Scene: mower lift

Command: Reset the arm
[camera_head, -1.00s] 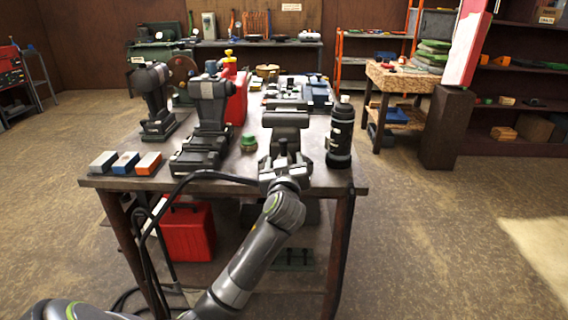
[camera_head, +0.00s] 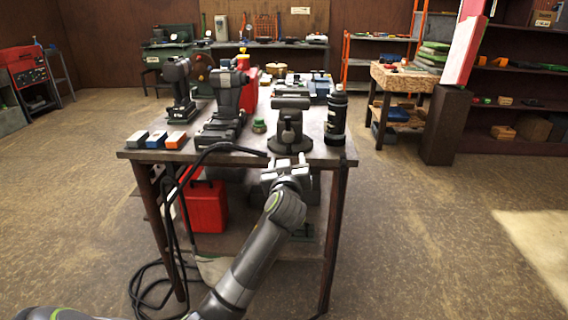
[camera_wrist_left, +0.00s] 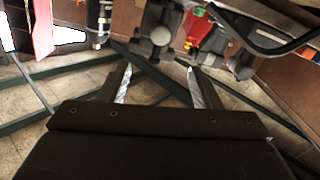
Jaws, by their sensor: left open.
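My left arm comes in from the lower left in the head view. Its gripper (camera_head: 287,166) is at the near edge of the workbench (camera_head: 240,158), in front of the grey vise (camera_head: 290,125). In the left wrist view the two fingers of the gripper (camera_wrist_left: 160,85) are spread apart with nothing between them. The vise and other bench items show beyond the fingertips there. My right gripper is in neither view.
On the bench stand a black cylinder (camera_head: 336,118), several small coloured blocks (camera_head: 156,139) and more machines. A red can (camera_head: 206,206) stands under the bench beside hanging black cables (camera_head: 160,285). The floor to the right is clear.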

